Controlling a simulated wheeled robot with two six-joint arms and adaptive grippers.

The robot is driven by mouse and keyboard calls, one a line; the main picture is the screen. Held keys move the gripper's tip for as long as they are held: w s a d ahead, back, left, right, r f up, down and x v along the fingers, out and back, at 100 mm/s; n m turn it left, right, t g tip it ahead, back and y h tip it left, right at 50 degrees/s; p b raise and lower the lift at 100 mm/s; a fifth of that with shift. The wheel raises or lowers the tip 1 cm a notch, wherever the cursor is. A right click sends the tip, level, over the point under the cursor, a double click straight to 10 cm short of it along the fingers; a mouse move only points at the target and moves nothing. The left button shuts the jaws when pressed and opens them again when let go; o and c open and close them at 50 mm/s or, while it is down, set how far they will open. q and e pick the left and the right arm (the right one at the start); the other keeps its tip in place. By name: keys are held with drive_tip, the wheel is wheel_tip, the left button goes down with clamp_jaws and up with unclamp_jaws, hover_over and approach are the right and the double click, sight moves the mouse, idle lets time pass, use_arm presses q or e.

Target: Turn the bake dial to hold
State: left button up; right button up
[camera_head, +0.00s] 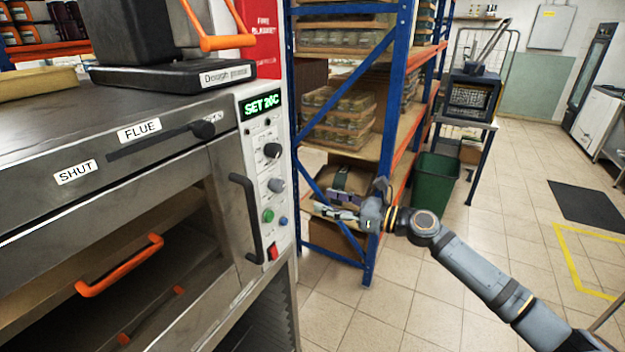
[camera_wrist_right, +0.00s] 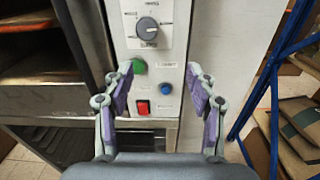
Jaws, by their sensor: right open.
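The oven's control panel (camera_head: 262,190) has a black upper dial (camera_head: 272,150) and a grey lower dial (camera_head: 276,185). Their lettering is too small to read in the head view, so I cannot tell by label which one is the bake dial. In the right wrist view, a grey dial (camera_wrist_right: 147,28) sits at the top, ringed by markings, its pointer direction unclear. My right gripper (camera_head: 333,203) is open and empty, to the right of the panel and apart from it. In the right wrist view its fingers (camera_wrist_right: 160,80) point at the panel below that dial. My left gripper is not in view.
Below the dials are a green button (camera_head: 268,216), a blue button (camera_head: 283,221) and a red switch (camera_head: 272,252). A black vertical handle (camera_head: 247,217) stands left of them. A display (camera_head: 262,105) reads SET 20C. A blue-framed shelf (camera_head: 385,130) stands behind my right gripper.

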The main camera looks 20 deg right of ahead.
sight(282, 187)
drive_tip(key=w+a+p, duration=0.1)
drive_tip(key=w+a, duration=0.1)
drive_tip(key=w+a+r+p, duration=0.1)
drive_tip(key=w+a, duration=0.1)
drive_tip(key=a, duration=0.1)
drive_tip(key=w+a+r+p, duration=0.1)
drive_tip(key=w+a, duration=0.1)
drive_tip(key=a, duration=0.1)
drive_tip(key=shift+w+a+p, duration=0.15)
drive_tip(key=shift+w+p, duration=0.2)
drive_tip(key=shift+w+a+f, duration=0.1)
drive_tip(key=shift+w+a, duration=0.05)
drive_tip(key=shift+w, duration=0.15)
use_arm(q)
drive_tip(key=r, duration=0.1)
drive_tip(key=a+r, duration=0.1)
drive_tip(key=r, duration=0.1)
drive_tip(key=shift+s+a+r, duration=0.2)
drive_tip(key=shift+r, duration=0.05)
use_arm(e)
drive_tip(key=c, duration=1.1)
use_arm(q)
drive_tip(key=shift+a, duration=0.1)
use_arm(e)
drive_tip(key=shift+c, duration=0.2)
